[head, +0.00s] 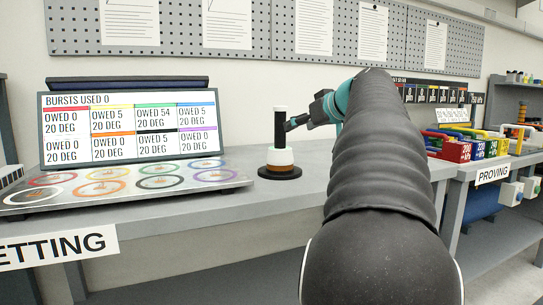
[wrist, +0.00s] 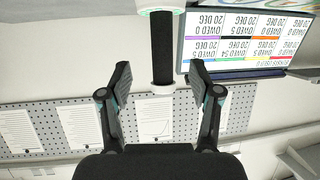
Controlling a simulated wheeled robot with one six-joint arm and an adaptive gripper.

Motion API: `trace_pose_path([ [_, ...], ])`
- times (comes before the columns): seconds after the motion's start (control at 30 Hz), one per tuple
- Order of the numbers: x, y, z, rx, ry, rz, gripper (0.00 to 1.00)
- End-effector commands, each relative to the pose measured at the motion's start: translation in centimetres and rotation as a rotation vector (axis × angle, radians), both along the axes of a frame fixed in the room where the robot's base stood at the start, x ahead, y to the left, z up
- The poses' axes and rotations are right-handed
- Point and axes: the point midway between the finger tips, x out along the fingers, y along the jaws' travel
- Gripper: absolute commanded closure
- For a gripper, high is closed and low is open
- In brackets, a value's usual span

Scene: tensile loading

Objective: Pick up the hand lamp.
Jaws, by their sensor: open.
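The hand lamp (head: 280,128) stands upright on the bench. It has a black handle with a white top, a white and orange body and a dark round base. My gripper (head: 291,124) is at the right side of its handle, around mid-height. In the upside-down wrist view the black handle (wrist: 162,45) runs between my two spread fingers, and my gripper (wrist: 160,78) is open. The lamp's base is cut off in the wrist view.
A display screen (head: 132,127) and a panel with coloured rings (head: 125,186) stand left of the lamp. A pegboard (head: 260,38) with paper sheets hangs behind. The bench (head: 245,205) around the lamp is clear.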

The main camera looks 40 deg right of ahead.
Motion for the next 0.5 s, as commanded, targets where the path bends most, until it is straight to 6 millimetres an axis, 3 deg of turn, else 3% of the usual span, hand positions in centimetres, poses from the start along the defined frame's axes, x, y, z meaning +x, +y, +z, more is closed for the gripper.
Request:
trace_pose_path([
  [0.2,3.5,-0.2,-1.4,0.003,0.001,0.002,0.37],
  [0.5,5.1,-0.1,-2.1,0.002,0.001,0.004,0.37],
])
